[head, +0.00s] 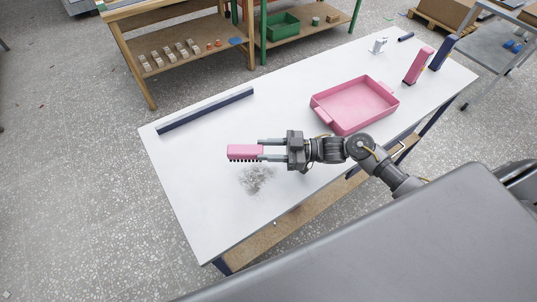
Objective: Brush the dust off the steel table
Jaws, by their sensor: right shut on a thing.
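My right gripper (274,150) is shut on a pink brush (240,151) with dark bristles pointing down. It holds the brush over the light steel table (210,220), just behind a patch of grey dust (257,179) in the picture. I cannot tell whether the bristles touch the tabletop. The dust lies as a loose smudge near the table's front left part. My left gripper is not in view.
A pink tray (345,125) stands right of the gripper. A dark blue bar (205,110) lies along the back left. A pink block-like item (418,65) and a dark blue one (443,52) stand at the far right. A wooden workbench (180,50) stands behind.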

